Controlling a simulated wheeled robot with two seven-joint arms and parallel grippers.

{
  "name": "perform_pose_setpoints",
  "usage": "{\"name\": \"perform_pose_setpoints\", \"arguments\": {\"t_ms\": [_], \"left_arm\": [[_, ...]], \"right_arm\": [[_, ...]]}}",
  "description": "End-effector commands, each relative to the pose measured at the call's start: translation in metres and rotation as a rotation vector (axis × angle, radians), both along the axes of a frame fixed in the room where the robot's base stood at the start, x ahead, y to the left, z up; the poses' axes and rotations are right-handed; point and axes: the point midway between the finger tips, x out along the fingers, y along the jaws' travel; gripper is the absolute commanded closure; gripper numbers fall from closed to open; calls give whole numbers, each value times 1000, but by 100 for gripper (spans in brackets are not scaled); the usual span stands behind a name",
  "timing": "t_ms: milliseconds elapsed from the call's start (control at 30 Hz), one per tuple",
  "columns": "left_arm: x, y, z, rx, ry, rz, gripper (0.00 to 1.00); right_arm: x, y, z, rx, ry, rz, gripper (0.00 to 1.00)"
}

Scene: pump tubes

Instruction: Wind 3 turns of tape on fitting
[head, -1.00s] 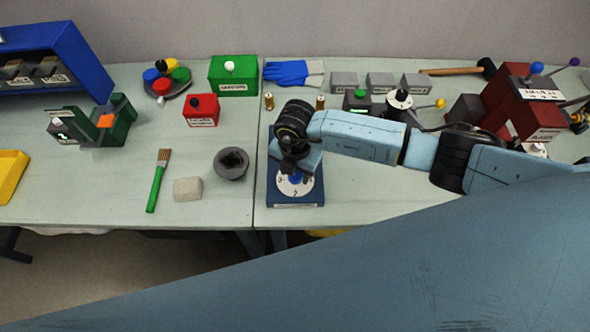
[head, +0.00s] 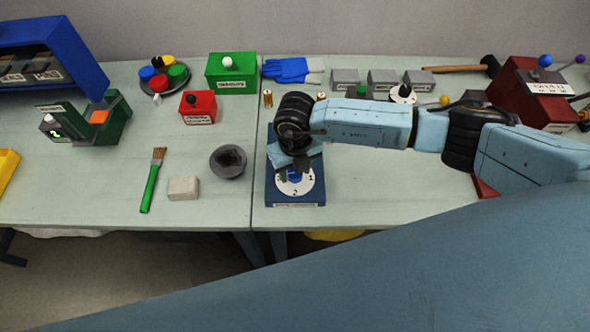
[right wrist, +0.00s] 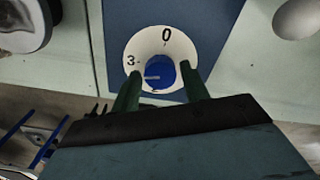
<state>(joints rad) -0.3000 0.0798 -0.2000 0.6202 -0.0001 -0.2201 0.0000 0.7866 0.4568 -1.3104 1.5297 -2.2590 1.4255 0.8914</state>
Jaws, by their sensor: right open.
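A blue square base (head: 312,196) stands near the front edge of the bench and carries a white dial (head: 312,188) with numbers around a blue knob (head: 295,176). In the head view the numbers 1 and 2 show. In the right wrist view the dial (right wrist: 184,45) shows 0 at the top and 3 at the left, around the knob (right wrist: 160,74). My right gripper (head: 293,170) is over the dial from above. It is open, with its green fingers (right wrist: 160,80) on either side of the knob; whether they touch it I cannot tell. No tape strip is distinguishable. My left gripper is out of view.
A grey round bowl (head: 228,162), a pale block (head: 183,188) and a green brush (head: 152,180) lie left of the base. A red box (head: 197,107) and two brass fittings (head: 268,98) stand behind.

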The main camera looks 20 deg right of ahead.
Motion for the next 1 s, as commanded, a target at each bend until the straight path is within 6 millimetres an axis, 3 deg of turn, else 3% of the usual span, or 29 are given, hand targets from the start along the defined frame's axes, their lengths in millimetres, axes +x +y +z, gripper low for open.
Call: {"name": "perform_pose_setpoints", "arguments": {"t_ms": [733, 1000], "left_arm": [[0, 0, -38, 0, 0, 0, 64], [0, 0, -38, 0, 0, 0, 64]], "right_arm": [[0, -1, -2, -1, -1, 630, 55], [0, -1, 1, 0, 1, 670, 55]]}}
